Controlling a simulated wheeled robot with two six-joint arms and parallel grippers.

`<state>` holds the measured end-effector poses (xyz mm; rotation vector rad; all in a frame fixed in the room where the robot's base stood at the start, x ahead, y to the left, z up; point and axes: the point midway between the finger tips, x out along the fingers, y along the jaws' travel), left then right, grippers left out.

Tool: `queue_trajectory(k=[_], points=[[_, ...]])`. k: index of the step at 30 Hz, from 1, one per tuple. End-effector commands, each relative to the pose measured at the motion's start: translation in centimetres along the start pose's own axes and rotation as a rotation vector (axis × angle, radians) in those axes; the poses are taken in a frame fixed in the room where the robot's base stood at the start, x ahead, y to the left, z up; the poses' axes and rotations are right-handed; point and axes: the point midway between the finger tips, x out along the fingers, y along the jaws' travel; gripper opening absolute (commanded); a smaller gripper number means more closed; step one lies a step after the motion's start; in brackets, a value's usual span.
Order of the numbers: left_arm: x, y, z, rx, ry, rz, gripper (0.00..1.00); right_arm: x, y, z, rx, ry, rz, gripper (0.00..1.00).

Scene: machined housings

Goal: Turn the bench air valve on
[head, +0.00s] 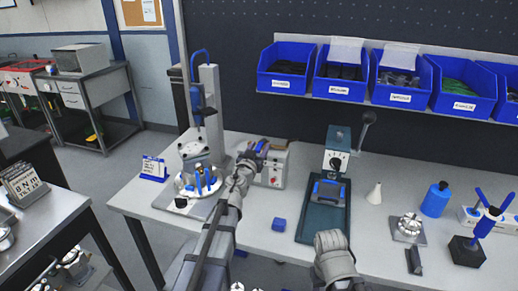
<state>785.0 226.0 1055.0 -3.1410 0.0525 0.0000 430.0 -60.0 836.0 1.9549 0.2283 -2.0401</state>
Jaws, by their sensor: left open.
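My left gripper (256,150) is at the back of the bench, in front of a beige control box (272,168) with small knobs and a red button. Its jaws are open, though they are small and partly covered by my arm in this view. A blue part (264,145) shows right at the fingertips; I cannot tell whether it is the air valve's handle or whether the jaws touch it. No other part is clearly the air valve.
A press stand with a blue handle (202,95) and round fixture stands left of my left arm. A green machine with a lever (338,160) stands to the right. Blue bins (287,72) hang above.

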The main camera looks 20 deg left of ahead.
Motion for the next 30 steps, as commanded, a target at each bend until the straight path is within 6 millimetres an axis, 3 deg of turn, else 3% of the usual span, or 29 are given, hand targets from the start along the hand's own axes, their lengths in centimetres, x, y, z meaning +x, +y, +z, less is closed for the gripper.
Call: queue_trajectory(k=[4,18,30], points=[[-0.08,0.01,0.0,0.0,0.0,0.0,0.53,0.0,0.0,0.0,0.0,0.0,0.0,0.5],[-0.09,-0.01,0.0,0.0,0.0,0.0,0.0,0.0,0.0,0.0,0.0,0.0,0.0,0.5],[-0.09,-0.02,0.0,0.0,0.0,0.0,0.0,0.0,0.0,0.0,0.0,0.0,0.0,0.5]])
